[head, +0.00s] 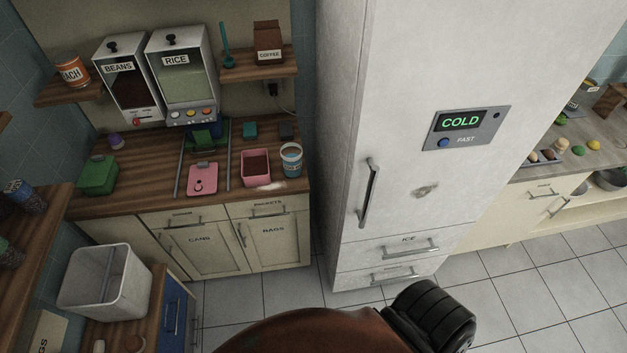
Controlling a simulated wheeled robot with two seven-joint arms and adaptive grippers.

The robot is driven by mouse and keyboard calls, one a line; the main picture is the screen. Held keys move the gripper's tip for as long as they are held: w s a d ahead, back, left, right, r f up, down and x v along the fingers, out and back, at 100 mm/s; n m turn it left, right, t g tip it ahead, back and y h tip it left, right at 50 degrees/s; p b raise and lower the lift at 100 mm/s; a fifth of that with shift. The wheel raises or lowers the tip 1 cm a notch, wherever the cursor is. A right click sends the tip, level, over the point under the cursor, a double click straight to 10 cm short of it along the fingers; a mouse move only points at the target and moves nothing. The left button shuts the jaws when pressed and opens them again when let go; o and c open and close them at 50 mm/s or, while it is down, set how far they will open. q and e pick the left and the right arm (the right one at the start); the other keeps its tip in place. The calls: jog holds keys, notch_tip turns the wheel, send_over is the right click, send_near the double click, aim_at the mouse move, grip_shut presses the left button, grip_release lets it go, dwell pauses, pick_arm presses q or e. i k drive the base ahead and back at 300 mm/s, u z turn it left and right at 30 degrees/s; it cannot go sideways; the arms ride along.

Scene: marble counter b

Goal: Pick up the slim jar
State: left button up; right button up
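No thing in the head view can be told for sure as the slim jar. A small dark jar-like container with a bluish top (27,196) stands on the wooden shelf at the left edge. A second dark container (10,253) is below it, partly cut off by the picture edge. Both are small and dim, so I cannot tell their exact shape or contents. Neither my left nor my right gripper shows in this view.
A wooden counter (130,198) holds a green box (98,175), a pink lidded box (203,179), an open pink box (256,167) and a cup (291,159). Bean (128,82) and rice (182,80) dispensers stand behind. A tall white fridge (410,60) stands right. Tiled floor (540,275) is clear.

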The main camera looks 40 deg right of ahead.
aim_at(291, 153)
jog(key=u, duration=0.15)
jog(key=k, duration=0.45)
jog(key=z, duration=1.05)
jog(key=i, duration=1.15)
jog(key=z, duration=0.1)
